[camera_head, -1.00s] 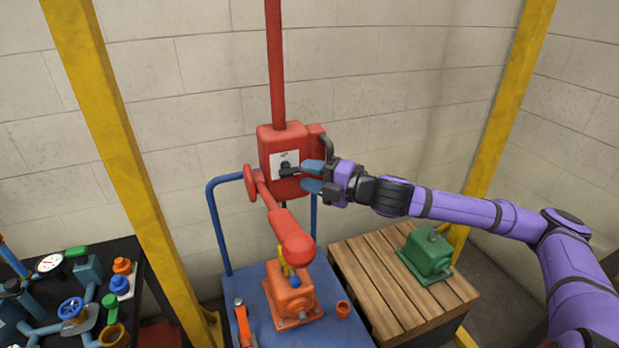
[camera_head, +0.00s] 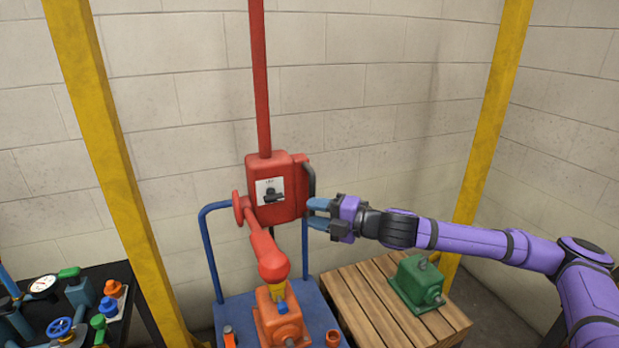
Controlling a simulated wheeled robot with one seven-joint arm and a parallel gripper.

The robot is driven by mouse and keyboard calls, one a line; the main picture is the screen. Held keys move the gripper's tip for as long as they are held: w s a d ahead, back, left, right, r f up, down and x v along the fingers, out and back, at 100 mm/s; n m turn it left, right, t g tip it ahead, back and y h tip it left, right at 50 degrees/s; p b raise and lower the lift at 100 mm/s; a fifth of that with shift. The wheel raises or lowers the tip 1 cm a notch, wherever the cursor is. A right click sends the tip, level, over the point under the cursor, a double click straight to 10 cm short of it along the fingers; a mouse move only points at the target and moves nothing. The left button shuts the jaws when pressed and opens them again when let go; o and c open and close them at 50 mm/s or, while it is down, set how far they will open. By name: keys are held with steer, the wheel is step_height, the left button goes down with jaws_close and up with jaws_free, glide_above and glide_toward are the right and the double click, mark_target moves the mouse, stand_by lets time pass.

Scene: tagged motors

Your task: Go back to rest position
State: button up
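My gripper (camera_head: 318,214), with blue fingertips on a purple and black arm, is just right of the red switch box (camera_head: 283,205). The fingers point left and a gap shows between them, with nothing held. The box has a white plate with a black switch (camera_head: 273,195) and a dark handle (camera_head: 311,180) on its right side. The fingertips overlap the box's right edge region in the picture; I cannot tell whether they touch the handle.
An orange motor (camera_head: 281,322) stands on a blue cart (camera_head: 250,305) below the box. A green motor (camera_head: 418,283) sits on a wooden pallet crate (camera_head: 360,300). Yellow posts (camera_head: 122,190) stand left and right (camera_head: 487,140). Valves and a gauge (camera_head: 42,285) are at lower left.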

steer(key=s+f+m+g+h, duration=0.2)
steer(key=s+f+g+h, duration=0.45)
steer(key=f, duration=0.65)
steer(key=s+d+r+m+t+h, duration=0.15)
steer(key=d+m+h, duration=0.35)
steer(key=d+h, duration=0.75)
steer(key=s+d+r+m+h, duration=0.1)
steer(key=s+d+r+m, duration=0.2)
steer(key=d+r+m, duration=0.4)
steer(key=s+d+r+m+h, duration=0.2)
steer(key=d+r+m, duration=0.3)
steer(key=r, duration=0.4)
steer(key=s+d+r+m+t+y, duration=0.1)
steer(key=s+r+m+t+y, duration=0.2)
steer(key=s+r+m+y, duration=0.3)
steer(key=s+r+m, duration=0.5)
steer(key=s+r, duration=0.5)
steer(key=shift+m, duration=0.3)
